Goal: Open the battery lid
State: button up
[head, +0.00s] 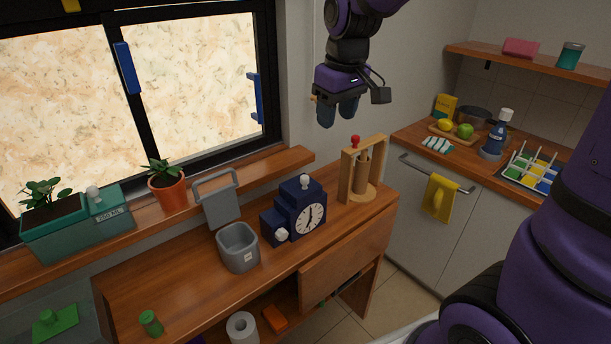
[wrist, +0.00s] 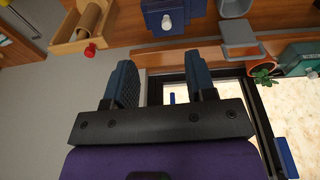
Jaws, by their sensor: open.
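A dark blue clock (head: 297,222) with a round white dial stands on the wooden cabinet top. It has a white knob on its top and a lower blue box with another white knob (head: 281,235) at its left side. I cannot tell for sure which part is the battery lid. In the wrist view the blue clock (wrist: 183,9) is cut off at the top edge, with one white knob showing. My gripper (head: 338,112) is open and empty, high above and to the right of the clock, touching nothing. Its two fingers (wrist: 160,78) are spread apart in the wrist view.
A wooden stand with a red knob (head: 355,142) stands right of the clock. A grey bin (head: 238,248) stands left of it. A potted plant (head: 167,190) and teal planter (head: 75,235) line the window sill. The cabinet top's front left is mostly clear.

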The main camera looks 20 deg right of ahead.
jog(key=n+g, duration=0.2)
send_over(305, 176)
notch_tip(305, 176, down, 9)
notch_tip(305, 176, down, 11)
jog(key=shift+s+f, duration=0.1)
grip_shut()
